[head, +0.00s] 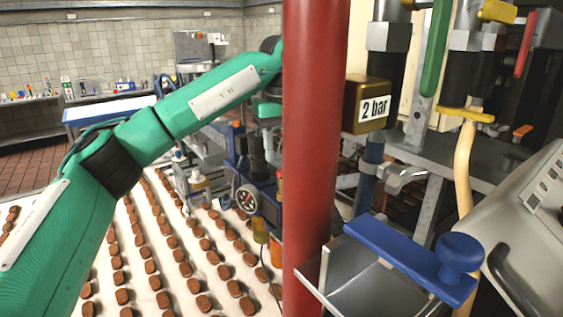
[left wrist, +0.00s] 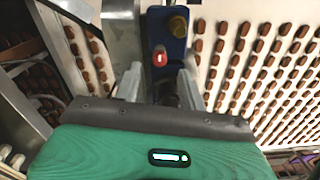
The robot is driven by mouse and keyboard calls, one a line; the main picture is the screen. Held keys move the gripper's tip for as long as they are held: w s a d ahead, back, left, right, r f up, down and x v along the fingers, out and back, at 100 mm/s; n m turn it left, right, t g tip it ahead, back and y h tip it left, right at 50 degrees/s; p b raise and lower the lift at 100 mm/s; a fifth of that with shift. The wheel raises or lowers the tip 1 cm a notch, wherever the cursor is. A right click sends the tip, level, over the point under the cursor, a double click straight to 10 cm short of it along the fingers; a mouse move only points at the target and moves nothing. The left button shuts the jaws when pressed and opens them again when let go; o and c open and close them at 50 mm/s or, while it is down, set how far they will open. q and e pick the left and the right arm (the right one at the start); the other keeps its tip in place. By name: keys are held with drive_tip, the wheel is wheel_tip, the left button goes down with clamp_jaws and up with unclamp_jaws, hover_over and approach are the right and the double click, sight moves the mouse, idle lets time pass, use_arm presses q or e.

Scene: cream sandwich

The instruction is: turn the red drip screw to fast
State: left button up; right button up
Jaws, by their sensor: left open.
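The red drip screw (left wrist: 160,58) shows in the left wrist view as a small red knob with a pale mark, on a blue block (left wrist: 158,40). A brass-coloured knob (left wrist: 178,25) is beyond it. My left gripper (left wrist: 160,80) is open, its two grey fingers on either side of the line to the screw; the screw appears apart from them. In the head view my left arm reaches behind the red post, and its gripper is partly hidden above the blue unit with the round gauge (head: 247,201). A small red part (head: 280,182) shows at the post's edge. My right gripper is not in view.
The thick red post (head: 314,150) stands close in front. Rows of brown sandwiches lie on a pale belt (head: 138,240). A brass box marked 2 bar (head: 367,103), a blue handle with a knob (head: 410,262) and coloured valve levers are on the right.

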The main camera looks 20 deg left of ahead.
sight(281, 171)
use_arm(q)
wheel_tip(281, 171, down, 4)
drive_tip(key=shift+f+p, duration=0.1)
drive_tip(key=shift+p, duration=0.45)
clamp_jaws()
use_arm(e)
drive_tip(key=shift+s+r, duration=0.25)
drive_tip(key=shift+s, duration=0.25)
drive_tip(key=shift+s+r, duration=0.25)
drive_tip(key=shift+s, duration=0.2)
